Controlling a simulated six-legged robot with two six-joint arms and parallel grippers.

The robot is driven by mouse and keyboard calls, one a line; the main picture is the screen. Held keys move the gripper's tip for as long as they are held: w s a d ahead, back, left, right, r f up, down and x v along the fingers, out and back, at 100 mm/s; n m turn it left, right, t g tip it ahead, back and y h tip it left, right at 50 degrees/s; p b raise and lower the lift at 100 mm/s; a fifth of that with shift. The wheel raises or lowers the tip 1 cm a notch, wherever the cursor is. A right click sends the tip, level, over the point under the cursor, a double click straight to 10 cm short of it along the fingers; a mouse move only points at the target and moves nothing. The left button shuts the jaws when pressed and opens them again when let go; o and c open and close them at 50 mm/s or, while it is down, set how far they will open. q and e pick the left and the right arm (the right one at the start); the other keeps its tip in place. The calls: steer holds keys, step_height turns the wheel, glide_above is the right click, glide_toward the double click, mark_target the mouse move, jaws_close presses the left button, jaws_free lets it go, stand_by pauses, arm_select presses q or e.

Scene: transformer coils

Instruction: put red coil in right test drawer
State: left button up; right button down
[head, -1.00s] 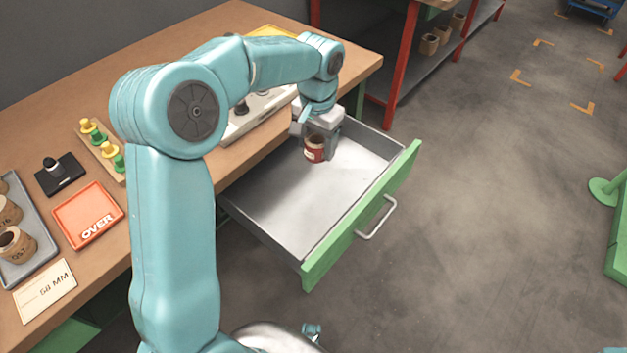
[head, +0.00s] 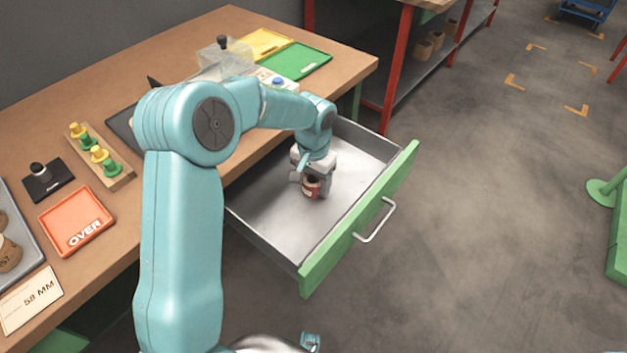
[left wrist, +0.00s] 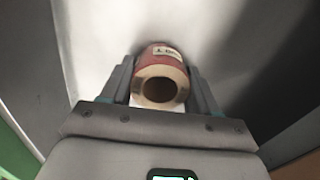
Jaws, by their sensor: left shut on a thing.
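The red coil (head: 310,188) is held in my left gripper (head: 313,184), low inside the open drawer. In the left wrist view the red coil (left wrist: 163,82) sits between the two fingers of my left gripper (left wrist: 160,88), its hollow end facing the camera and a white label on its side. The drawer (head: 268,213) has grey metal walls, a bare floor and a green front with a silver handle, and is pulled out from the workbench. I cannot tell whether the coil touches the drawer floor.
The wooden workbench (head: 150,62) holds a red OVER tray (head: 75,222), a rack of yellow and green pegs (head: 117,178), a black stand (head: 47,180), a green tray (head: 297,61) and a yellow tray (head: 256,44). Brown coils stand in a grey tray at left. The drawer floor around the coil is clear.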

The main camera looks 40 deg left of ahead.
arm_select(q)
steer(key=shift+f, duration=0.2)
steer(key=o, duration=1.2)
steer(key=shift+c, duration=0.2)
steer(key=shift+r, duration=0.15)
steer(key=shift+r, duration=0.35)
step_height(320, 180, up, 12)
steer(key=p, duration=0.2)
steer(key=shift+f, duration=0.25)
